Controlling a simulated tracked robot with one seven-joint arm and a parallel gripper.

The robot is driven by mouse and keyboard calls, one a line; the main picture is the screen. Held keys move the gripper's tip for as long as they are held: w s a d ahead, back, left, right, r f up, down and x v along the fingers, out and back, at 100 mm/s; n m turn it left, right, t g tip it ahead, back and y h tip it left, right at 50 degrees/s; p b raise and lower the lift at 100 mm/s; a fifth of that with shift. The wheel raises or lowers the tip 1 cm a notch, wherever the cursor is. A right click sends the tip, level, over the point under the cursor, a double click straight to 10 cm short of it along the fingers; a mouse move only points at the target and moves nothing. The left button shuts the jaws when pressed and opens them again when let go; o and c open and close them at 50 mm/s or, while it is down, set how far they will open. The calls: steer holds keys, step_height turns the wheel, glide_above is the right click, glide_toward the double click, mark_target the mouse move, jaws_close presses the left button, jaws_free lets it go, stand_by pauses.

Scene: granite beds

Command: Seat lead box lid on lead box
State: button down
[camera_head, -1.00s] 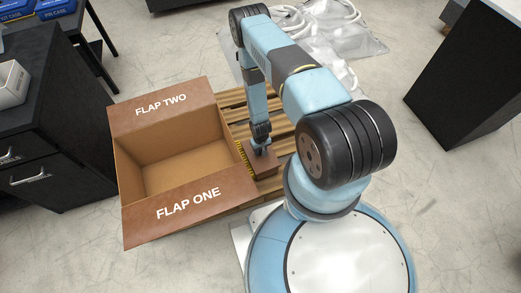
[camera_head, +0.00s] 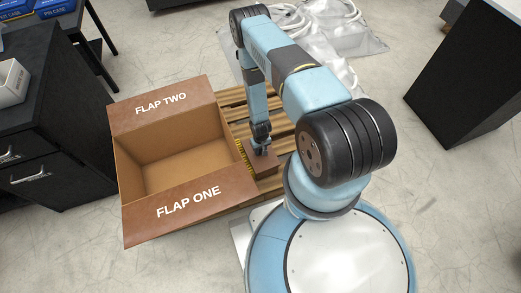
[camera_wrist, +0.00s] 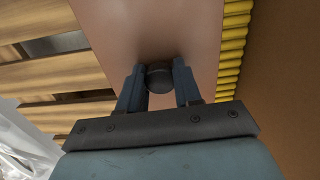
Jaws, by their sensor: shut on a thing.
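The lead box lid (camera_wrist: 150,30) fills the upper middle of the wrist view as a flat brown plate with a round dark knob (camera_wrist: 160,80). My gripper (camera_wrist: 158,72) is shut on that knob, one finger on each side. In the head view my gripper (camera_head: 262,150) points down over a small brown block shape (camera_head: 265,163) beside the big carton. I cannot tell lid from lead box there, nor whether the two touch, because my gripper and arm cover part of it.
An open brown carton (camera_head: 185,203) with two lettered flaps stands just left. Wooden pallet slats (camera_head: 232,97) lie beneath. A dark drawer cabinet (camera_head: 45,150) stands further left.

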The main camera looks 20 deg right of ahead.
mark_target(261, 150)
steer(key=shift+f, duration=0.45)
stand_by(0.3)
steer(key=c, duration=0.7)
jaws_free()
steer(key=shift+r, duration=0.15)
step_height(261, 150, up, 13)
steer(key=shift+r, duration=0.2)
stand_by(0.5)
